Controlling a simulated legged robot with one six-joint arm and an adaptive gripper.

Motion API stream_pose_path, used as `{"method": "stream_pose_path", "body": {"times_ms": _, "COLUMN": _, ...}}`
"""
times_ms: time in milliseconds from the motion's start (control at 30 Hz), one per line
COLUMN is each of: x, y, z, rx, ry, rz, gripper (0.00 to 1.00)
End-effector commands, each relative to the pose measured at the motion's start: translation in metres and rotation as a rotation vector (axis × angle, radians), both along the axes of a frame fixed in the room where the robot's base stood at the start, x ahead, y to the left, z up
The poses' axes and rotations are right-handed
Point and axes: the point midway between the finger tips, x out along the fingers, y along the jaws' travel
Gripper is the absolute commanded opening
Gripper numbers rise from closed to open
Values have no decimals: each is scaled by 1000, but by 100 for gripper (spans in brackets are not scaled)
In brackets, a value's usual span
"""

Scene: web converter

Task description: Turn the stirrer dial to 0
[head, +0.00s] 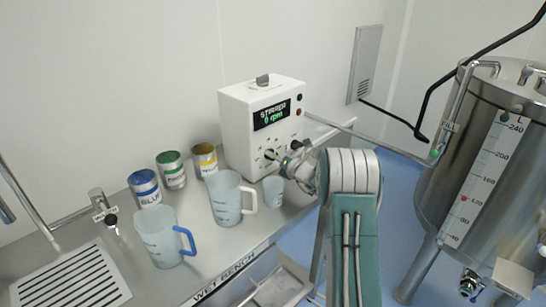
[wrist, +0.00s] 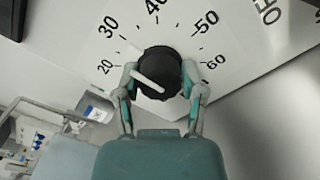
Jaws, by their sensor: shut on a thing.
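The stirrer dial (wrist: 170,62) is a round black knob with a white pointer line on a white panel in the wrist view. Printed numbers from 20 to 60 curve around it. The pointer slants from upper left to lower right, its upper-left end near the 20 side. My gripper (wrist: 160,77) has one finger on each side of the knob and is shut on it. In the head view my gripper (head: 296,165) is at the front of the white control box (head: 236,125) and hides most of the dial. The box's display (head: 271,114) reads "STIRRER 0 rpm".
A clear jug (head: 226,200), a small cup (head: 273,190) and a blue-handled jug (head: 160,238) stand on the bench left of my arm. Blue, green and yellow cans (head: 172,170) stand behind. A steel tank (head: 475,165) is at right. Blue floor lies between.

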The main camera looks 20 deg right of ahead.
Motion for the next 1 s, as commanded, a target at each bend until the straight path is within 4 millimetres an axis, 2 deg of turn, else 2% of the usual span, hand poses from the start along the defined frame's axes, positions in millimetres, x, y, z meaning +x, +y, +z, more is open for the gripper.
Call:
{"method": "stream_pose_path", "body": {"times_ms": 267, "x": 1, "y": 0, "z": -1, "rx": -35, "ry": -11, "rz": -3, "gripper": 5}}
{"method": "stream_pose_path", "body": {"times_ms": 467, "x": 0, "y": 0, "z": -1, "rx": -134, "ry": -47, "rz": -4, "gripper": 5}}
{"method": "stream_pose_path", "body": {"times_ms": 1000, "x": 0, "y": 0, "z": -1, "rx": -599, "ry": -215, "rz": -2, "gripper": 5}}
